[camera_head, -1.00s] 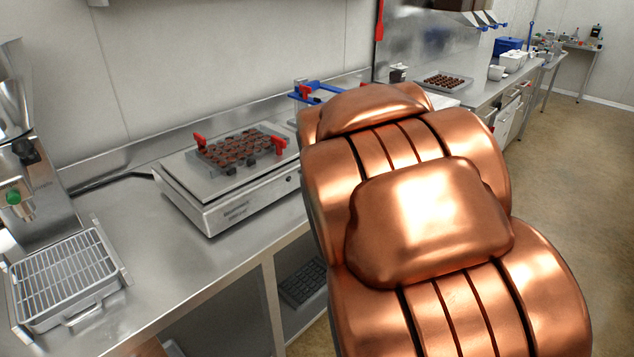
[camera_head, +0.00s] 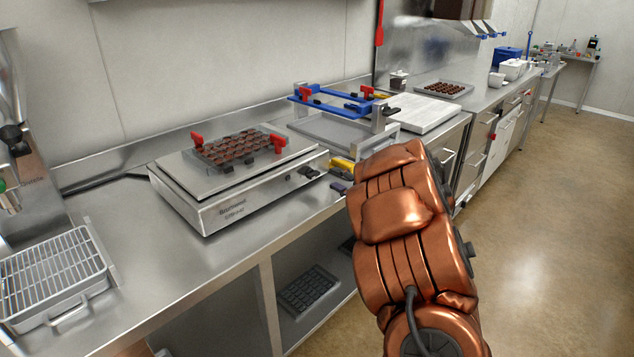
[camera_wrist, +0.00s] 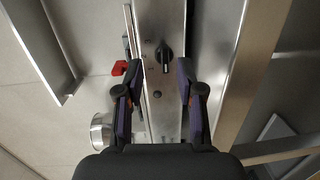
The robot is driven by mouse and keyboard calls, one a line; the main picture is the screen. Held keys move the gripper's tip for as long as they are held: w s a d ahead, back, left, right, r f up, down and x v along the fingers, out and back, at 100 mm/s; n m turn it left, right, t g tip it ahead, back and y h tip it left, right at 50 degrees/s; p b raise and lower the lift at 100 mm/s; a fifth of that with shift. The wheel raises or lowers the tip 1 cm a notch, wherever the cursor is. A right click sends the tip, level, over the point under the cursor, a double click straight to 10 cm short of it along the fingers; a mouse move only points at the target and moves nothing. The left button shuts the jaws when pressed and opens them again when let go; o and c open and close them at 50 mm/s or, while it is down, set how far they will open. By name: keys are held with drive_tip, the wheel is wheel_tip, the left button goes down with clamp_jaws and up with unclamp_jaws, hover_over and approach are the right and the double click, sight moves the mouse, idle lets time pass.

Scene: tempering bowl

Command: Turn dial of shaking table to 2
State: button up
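The shaking table (camera_head: 213,210) is a steel box on the counter. A chocolate mold (camera_head: 235,149) lies on its top plate between red clamps (camera_head: 277,143). In the wrist view its front panel carries a black dial (camera_wrist: 163,54) with a pale pointer mark, and a smaller dark round button (camera_wrist: 157,94). The dial's numbers are too small to read. My gripper (camera_wrist: 156,75) is open and empty, its purple-padded fingers on either side of the panel strip. The dial lies just beyond the fingertips, roughly between their lines, with no visible contact.
A blue frame (camera_head: 335,100) with red clamps stands just right of the shaking table. A wire rack tray (camera_head: 55,280) is at the near left. A white board (camera_head: 425,112) lies farther along the counter. A lower shelf holds a dark mold (camera_head: 308,290). The floor at right is clear.

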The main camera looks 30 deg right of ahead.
sight(315, 176)
drive_tip(key=shift+s+a+f+n+t+y, duration=0.3)
drive_tip(key=shift+a+f+n+y, duration=0.35)
drive_tip(key=shift+y, duration=0.35)
drive_tip(key=p+x, duration=0.1)
drive_tip(key=x, duration=0.6)
drive_tip(key=shift+w, duration=0.15)
clamp_jaws()
